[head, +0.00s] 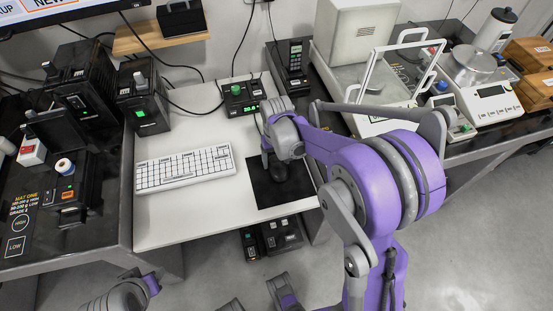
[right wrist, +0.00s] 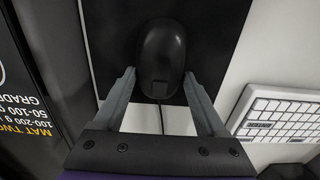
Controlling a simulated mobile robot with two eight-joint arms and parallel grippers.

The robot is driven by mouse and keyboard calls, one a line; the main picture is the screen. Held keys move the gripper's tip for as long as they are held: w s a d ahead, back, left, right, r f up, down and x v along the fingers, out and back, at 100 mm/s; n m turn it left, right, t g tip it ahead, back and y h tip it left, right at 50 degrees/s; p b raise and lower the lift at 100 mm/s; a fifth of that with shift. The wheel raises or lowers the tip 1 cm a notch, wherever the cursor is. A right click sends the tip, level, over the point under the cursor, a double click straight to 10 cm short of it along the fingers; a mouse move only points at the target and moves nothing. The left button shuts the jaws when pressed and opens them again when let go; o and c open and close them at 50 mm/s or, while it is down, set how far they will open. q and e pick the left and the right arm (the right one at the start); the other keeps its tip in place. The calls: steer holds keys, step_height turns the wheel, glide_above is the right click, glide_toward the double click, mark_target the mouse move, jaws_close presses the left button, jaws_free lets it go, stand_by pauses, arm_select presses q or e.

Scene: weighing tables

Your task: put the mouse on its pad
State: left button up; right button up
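The black mouse (head: 278,172) lies on the black mouse pad (head: 268,197) at the right side of the white desk. The right wrist view shows the mouse (right wrist: 161,52) against the dark pad (right wrist: 112,30), with its cable running toward my gripper. My right gripper (head: 273,160) is low over the pad in the head view, at the mouse. In the right wrist view its fingers (right wrist: 159,76) stand on either side of the mouse's cable end, with small gaps visible, so it is open. My left gripper is not clearly in view.
A white keyboard (head: 185,168) lies left of the pad. A small device with a green display (head: 240,97) stands behind. A balance with a glass shield (head: 375,85) stands on the dark table to the right. The desk front (head: 190,220) is clear.

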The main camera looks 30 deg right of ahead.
mark_target(277, 160)
steer(key=o, duration=0.4)
steer(key=shift+r, duration=0.1)
steer(key=shift+r, duration=0.35)
step_height(277, 160, up, 11)
steer(key=p, duration=0.2)
steer(key=s+a+n+t, duration=0.1)
steer(key=s+a, duration=0.1)
steer(key=s, duration=0.4)
steer(key=s+a+f+t, duration=0.1)
steer(key=s+a+t, duration=0.1)
steer(key=s, duration=0.4)
steer(key=s+a+f+n+t, duration=0.1)
steer(key=s+a+t, duration=0.1)
steer(key=s, duration=0.3)
steer(key=shift+s+a+n, duration=0.3)
steer(key=shift+s+a, duration=0.1)
steer(key=shift+a, duration=0.1)
